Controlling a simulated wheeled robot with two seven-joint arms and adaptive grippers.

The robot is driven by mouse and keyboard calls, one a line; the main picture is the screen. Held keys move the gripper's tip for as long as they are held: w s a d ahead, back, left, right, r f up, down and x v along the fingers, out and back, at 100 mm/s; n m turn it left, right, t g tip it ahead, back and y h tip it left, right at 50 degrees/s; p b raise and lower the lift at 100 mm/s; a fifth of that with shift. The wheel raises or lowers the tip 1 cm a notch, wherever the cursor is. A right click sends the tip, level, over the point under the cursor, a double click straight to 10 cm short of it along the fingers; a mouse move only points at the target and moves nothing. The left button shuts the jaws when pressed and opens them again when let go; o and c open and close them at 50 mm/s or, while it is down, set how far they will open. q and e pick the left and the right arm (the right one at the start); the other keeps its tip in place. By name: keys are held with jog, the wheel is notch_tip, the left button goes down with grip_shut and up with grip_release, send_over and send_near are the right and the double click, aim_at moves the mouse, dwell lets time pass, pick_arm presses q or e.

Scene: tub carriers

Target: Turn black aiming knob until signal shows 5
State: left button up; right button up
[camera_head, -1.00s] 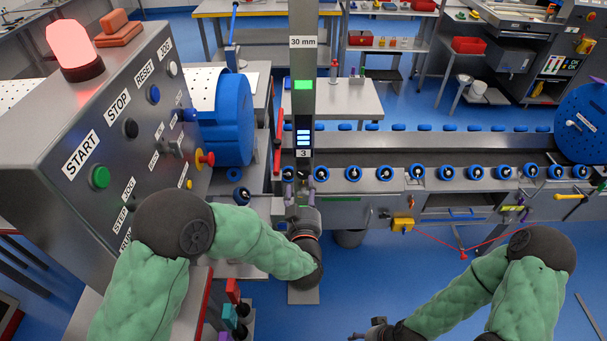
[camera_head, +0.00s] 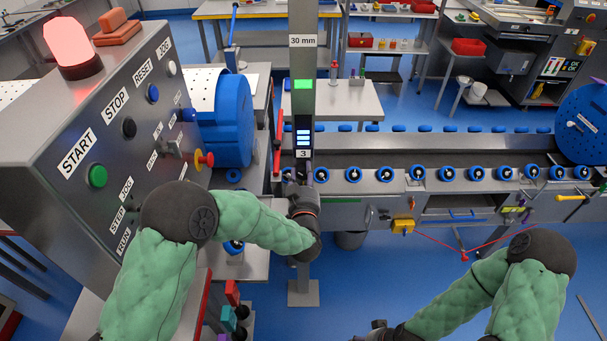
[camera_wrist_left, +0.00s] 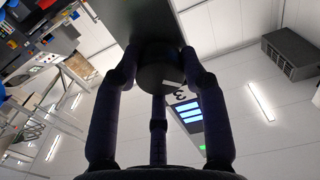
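The black aiming knob (camera_wrist_left: 160,72) shows in the left wrist view on the grey post, with a white mark on its edge. My left gripper (camera_wrist_left: 160,58) has a finger against each side of it and a third finger below, and looks closed around it. In the head view my left gripper (camera_head: 302,190) is at the post (camera_head: 303,105) and hides the knob. The signal display (camera_head: 303,137) shows lit bars above a figure 3; it also shows in the left wrist view (camera_wrist_left: 187,110). My right gripper (camera_head: 375,331) is at the bottom edge, too small and cut off to judge.
A control panel (camera_head: 105,130) with buttons and a red lamp (camera_head: 78,45) stands at the left, close to my left arm. A conveyor (camera_head: 430,150) with blue rollers runs right of the post. Open blue floor (camera_head: 380,290) lies between my arms.

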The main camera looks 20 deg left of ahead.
pick_arm(q)
jog(key=shift+r, duration=0.15)
jog(key=shift+c, duration=0.4)
jog(key=shift+w+a+r+n+b, duration=0.1)
jog(key=shift+r+n+b, duration=0.05)
jog(key=shift+n+b, duration=0.3)
